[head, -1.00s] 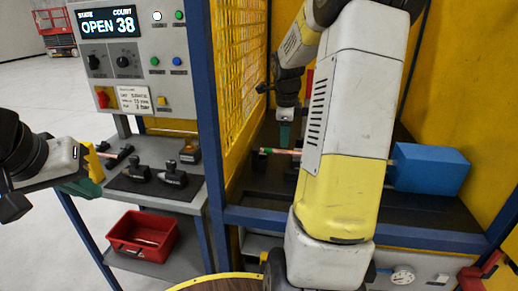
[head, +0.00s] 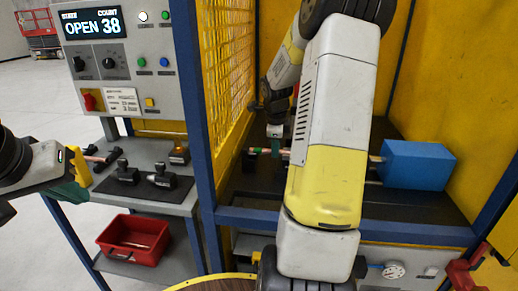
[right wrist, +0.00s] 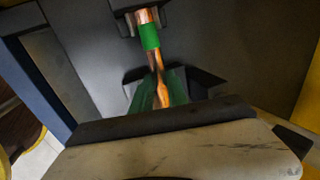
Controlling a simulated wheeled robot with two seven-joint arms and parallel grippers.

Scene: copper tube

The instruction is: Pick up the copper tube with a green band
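The copper tube with a green band (right wrist: 150,36) lies across dark holders in the right wrist view. It also shows in the head view as a thin tube, with its banded left end (head: 254,151) sticking out past my right gripper. My right gripper (head: 277,146) is down at the tube in the head view. In the right wrist view its green fingers (right wrist: 160,92) stand on either side of the copper, below the band. Whether they press on it I cannot tell. My left gripper (head: 78,172) hangs at the left, away from the tube, its opening unclear.
A blue block (head: 418,165) stands right of my right arm, inside the yellow-walled cell. A blue post (head: 196,110) and yellow mesh (head: 228,75) divide the cell from the control panel (head: 125,60). A red bin (head: 134,240) sits on the lower shelf at left.

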